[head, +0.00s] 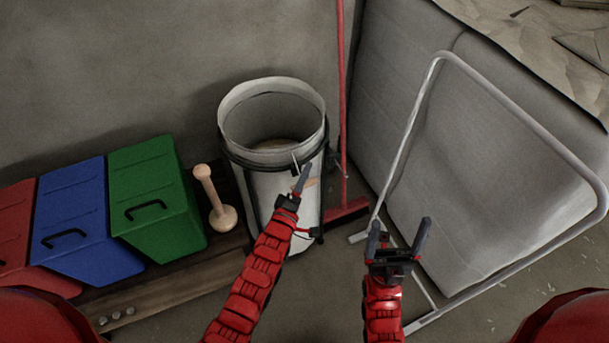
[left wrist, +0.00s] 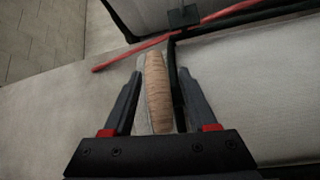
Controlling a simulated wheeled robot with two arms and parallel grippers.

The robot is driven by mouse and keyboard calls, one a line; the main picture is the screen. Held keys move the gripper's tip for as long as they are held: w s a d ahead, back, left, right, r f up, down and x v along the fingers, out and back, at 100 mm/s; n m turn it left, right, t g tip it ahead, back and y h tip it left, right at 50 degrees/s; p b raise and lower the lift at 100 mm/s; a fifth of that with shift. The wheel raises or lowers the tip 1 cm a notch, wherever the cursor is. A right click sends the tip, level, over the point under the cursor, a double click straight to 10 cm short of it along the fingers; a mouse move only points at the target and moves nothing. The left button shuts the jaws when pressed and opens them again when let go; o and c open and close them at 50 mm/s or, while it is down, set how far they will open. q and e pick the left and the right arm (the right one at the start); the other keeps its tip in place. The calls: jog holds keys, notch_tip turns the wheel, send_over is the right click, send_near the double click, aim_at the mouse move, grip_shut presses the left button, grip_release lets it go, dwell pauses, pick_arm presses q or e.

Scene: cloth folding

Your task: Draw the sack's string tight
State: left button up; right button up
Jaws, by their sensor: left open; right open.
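The sack (head: 270,207) is a pale, open-mouthed cylinder standing upright inside a dark ring frame. Its mouth is wide open. A small tan, rounded piece (head: 311,183) shows at the sack's right side, and I cannot tell if it belongs to the string. My left gripper (head: 301,172) is in front of the sack's upper right side. In the left wrist view its open fingers (left wrist: 155,95) stand on either side of the tan piece (left wrist: 158,88); contact is unclear. My right gripper (head: 398,238) is open and empty, right of the sack and apart from it.
Red (head: 12,225), blue (head: 72,220) and green (head: 155,195) bins stand left on a wooden platform (head: 170,284), beside a wooden plunger-like tool (head: 214,198). A red broom (head: 342,100) stands behind the sack. A white tube frame (head: 402,150) stands right, before a large pale block (head: 480,130).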

pick_arm(q)
grip_shut()
dwell(1.4)
